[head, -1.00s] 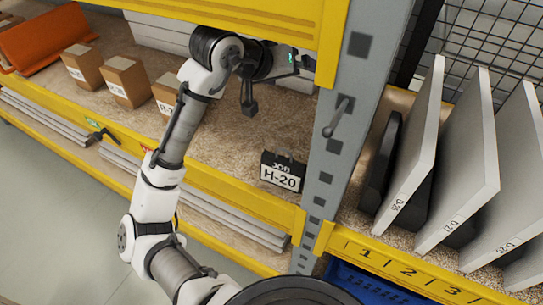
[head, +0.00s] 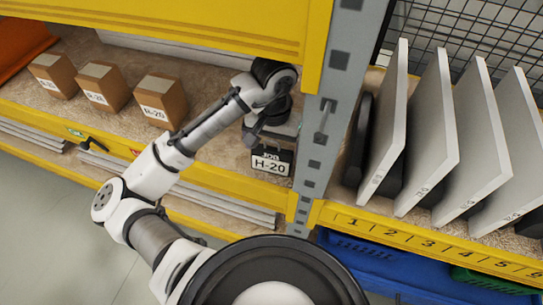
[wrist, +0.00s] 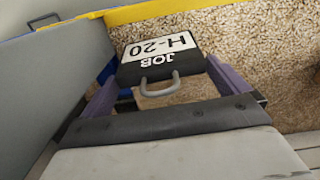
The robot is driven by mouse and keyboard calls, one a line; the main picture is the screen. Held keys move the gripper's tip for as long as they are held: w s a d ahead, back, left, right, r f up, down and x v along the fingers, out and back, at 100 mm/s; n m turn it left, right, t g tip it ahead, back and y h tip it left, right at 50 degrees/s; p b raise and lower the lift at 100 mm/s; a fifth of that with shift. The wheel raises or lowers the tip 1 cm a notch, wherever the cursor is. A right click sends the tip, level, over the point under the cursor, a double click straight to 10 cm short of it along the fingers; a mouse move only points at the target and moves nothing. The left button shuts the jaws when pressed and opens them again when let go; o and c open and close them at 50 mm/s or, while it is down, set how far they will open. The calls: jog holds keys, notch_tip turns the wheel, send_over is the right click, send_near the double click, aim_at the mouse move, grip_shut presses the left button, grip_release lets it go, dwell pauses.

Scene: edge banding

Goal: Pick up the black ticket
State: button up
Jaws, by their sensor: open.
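The black ticket (head: 271,162) stands on the chipboard shelf close to the grey upright post. In the wrist view the ticket (wrist: 160,58) lies straight ahead, with a grey loop handle (wrist: 157,86) on the side facing me. My gripper (wrist: 158,92) is open, its two purplish fingers spread to either side of the handle. In the head view my wrist hangs just behind and above the ticket and hides the fingers. I cannot tell whether the fingers touch the ticket.
The grey post (head: 325,110) stands close to the right of the ticket. A yellow beam (head: 200,25) crosses above the shelf. Several labelled cardboard boxes (head: 160,100) stand to the left. Upright white panels (head: 430,130) stand in numbered slots beyond the post.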

jog(key=shift+f, duration=1.35)
jog(key=c, duration=0.7)
jog(key=shift+r, duration=0.1)
jog(key=shift+r, duration=0.5)
jog(key=shift+w+a+r+b, duration=0.1)
jog(key=shift+a+r+b, duration=0.1)
jog(key=shift+r, duration=0.35)
jog(key=shift+w+a+r+b, duration=0.1)
jog(key=shift+a+r+b, duration=0.1)
jog(key=shift+r, duration=0.35)
jog(key=w+a+b, duration=0.1)
jog(key=a, duration=0.4)
jog(key=w+a+b, duration=0.1)
jog(key=w+a, duration=0.1)
jog(key=a, duration=0.4)
jog(key=w+a+b, duration=0.1)
jog(key=w+a, duration=0.1)
jog(key=a, duration=0.3)
jog(key=shift+w+a+r+b, duration=0.1)
jog(key=shift+w+a+b, duration=0.05)
jog(key=shift+a+b, duration=0.15)
